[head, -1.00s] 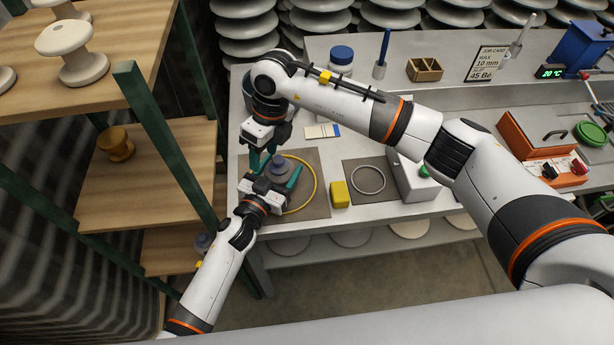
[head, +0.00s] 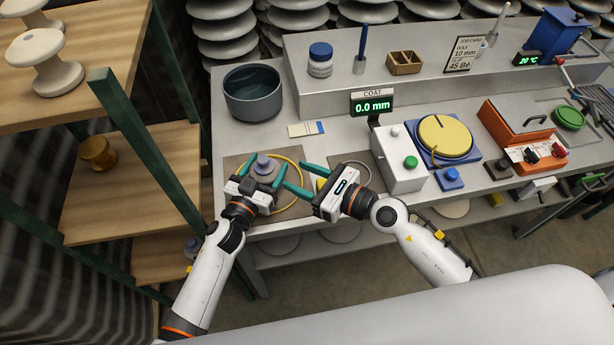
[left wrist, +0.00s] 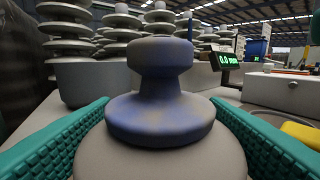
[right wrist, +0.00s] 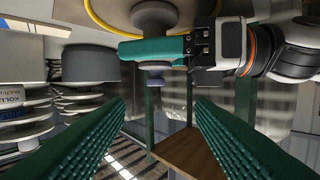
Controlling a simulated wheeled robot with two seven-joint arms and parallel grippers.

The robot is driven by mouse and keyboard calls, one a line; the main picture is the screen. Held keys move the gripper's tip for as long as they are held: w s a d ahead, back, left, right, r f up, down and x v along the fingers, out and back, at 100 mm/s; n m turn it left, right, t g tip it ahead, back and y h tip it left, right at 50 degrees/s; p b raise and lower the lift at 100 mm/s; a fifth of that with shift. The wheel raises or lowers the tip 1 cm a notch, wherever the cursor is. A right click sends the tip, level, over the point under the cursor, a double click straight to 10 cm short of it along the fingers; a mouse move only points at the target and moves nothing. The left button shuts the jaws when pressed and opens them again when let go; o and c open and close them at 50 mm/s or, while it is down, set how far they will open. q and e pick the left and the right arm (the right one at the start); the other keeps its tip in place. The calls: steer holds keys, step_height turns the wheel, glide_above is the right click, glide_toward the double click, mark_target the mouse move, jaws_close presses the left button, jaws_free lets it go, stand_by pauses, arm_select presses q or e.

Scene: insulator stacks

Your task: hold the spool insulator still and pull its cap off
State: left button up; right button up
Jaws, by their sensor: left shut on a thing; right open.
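The spool insulator (head: 265,177) stands upright on a brown mat, with its blue-grey cap (head: 263,163) on top. In the left wrist view the cap (left wrist: 160,122) is a flanged, waisted piece seated on the wide pale grey body (left wrist: 160,160). My left gripper (head: 262,174) is shut on the body, one green finger on each side, below the cap. My right gripper (head: 291,173) is open and empty, just right of the insulator, its fingers pointing toward it. In the right wrist view the left gripper's finger partly hides the insulator.
A yellow ring (head: 299,168) lies on the mat around the insulator. A shelf rack (head: 135,135) stands close on the left. A raised ledge runs along the back.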

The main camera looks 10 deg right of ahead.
mark_target(263, 159)
steer(key=x, duration=1.1)
steer(key=shift+w, duration=0.35)
steer(key=shift+c, duration=0.4)
jaws_close()
steer(key=shift+r, duration=0.15)
steer(key=shift+r, duration=0.9)
